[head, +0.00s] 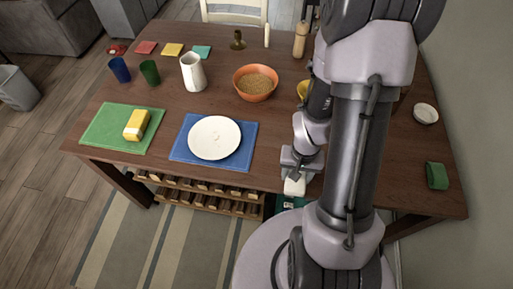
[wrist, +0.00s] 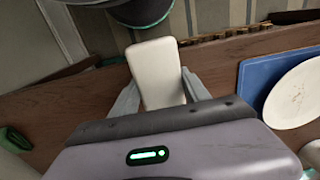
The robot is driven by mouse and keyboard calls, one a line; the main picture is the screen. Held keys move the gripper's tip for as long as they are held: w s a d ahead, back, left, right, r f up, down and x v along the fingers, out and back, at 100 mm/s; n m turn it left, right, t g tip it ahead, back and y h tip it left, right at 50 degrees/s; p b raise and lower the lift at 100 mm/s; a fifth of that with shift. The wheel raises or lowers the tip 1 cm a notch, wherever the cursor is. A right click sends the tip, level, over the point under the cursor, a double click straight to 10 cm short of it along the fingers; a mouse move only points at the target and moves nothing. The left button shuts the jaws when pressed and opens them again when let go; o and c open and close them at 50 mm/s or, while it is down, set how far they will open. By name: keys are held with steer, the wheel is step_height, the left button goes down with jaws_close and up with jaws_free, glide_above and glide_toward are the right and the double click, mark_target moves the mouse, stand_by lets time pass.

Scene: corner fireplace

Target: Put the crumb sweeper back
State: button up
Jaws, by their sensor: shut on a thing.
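My gripper (head: 296,174) is shut on a white, rounded block, which I take to be the crumb sweeper (head: 294,187). In the wrist view the sweeper (wrist: 157,65) sits between the two grey fingers (wrist: 158,88), its far end sticking out past them. In the head view it is at the table's front edge, right of the blue mat. I cannot tell whether it touches the table (head: 225,103). My arm hides part of the table behind and to the right of the gripper.
A white plate (head: 215,138) lies on a blue mat (head: 182,152), left of my gripper. A yellow-and-white block (head: 137,125) is on a green mat (head: 95,134). An orange bowl (head: 255,96) and white jug (head: 193,74) stand behind. A green item (head: 437,176) and small white bowl (head: 425,114) are right.

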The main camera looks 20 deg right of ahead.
steer(key=b, duration=0.3)
glide_above(275, 150)
steer(key=shift+s+f, duration=0.1)
steer(key=shift+f, duration=0.75)
steer(key=shift+w+f, duration=0.2)
steer(key=shift+f, duration=0.1)
steer(key=shift+f+b, duration=0.75)
steer(key=shift+f, duration=0.6)
steer(key=shift+f, duration=0.2)
steer(key=o, duration=1.5)
steer(key=shift+c, duration=0.2)
steer(key=shift+r, duration=0.1)
